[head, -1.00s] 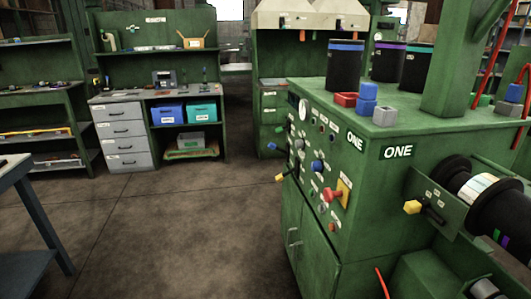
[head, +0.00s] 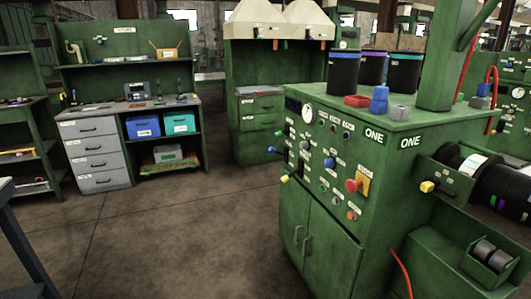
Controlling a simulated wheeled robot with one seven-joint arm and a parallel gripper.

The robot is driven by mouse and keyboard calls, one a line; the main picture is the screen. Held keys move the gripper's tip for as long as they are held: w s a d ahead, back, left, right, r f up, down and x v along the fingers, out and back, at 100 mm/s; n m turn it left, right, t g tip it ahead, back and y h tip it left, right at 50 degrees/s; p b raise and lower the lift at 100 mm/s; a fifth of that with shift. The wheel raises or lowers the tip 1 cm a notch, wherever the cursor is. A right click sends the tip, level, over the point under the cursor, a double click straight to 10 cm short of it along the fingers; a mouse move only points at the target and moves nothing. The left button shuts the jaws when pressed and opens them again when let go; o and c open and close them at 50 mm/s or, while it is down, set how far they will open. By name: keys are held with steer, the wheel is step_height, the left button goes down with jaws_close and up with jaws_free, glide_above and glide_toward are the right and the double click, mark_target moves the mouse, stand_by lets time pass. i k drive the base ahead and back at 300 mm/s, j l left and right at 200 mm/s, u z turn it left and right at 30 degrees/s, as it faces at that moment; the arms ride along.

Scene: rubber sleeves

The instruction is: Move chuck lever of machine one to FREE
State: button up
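Machine one (head: 320,205) is a green cabinet at the right, with "ONE" on two of its faces. On its right side, a lever with a yellow knob (head: 428,187) sits on a small green plate beside a black roll (head: 487,178). The plate's markings are too small to read. Levers with a blue knob (head: 272,150) and a yellow knob (head: 285,178) stick out at the left edge of the front panel. I cannot tell from the labels which one is the chuck lever, or its setting. My gripper is not in view.
The front panel also has a red knob on a yellow plate (head: 354,185), a gauge and several buttons. Black sleeves (head: 343,72) stand on top of the machine. A workbench (head: 95,150) stands at the back left, a dark table edge at the lower left. The floor between is clear.

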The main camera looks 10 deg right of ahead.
mark_target(271, 149)
steer(key=i+j, duration=0.3)
steer(key=i, duration=0.2)
steer(key=i+j+u, duration=0.1)
steer(key=i+j, duration=0.15)
steer(key=i, duration=0.2)
steer(key=i+j+u, duration=0.1)
steer(key=i+j, duration=0.15)
steer(key=i, duration=0.25)
steer(key=i+j, duration=0.2)
steer(key=i, duration=0.3)
steer(key=i+j+u, duration=0.1)
steer(key=i, duration=0.45)
steer(key=i+j, duration=0.25)
steer(key=i, duration=0.25)
steer(key=j+u, duration=0.05)
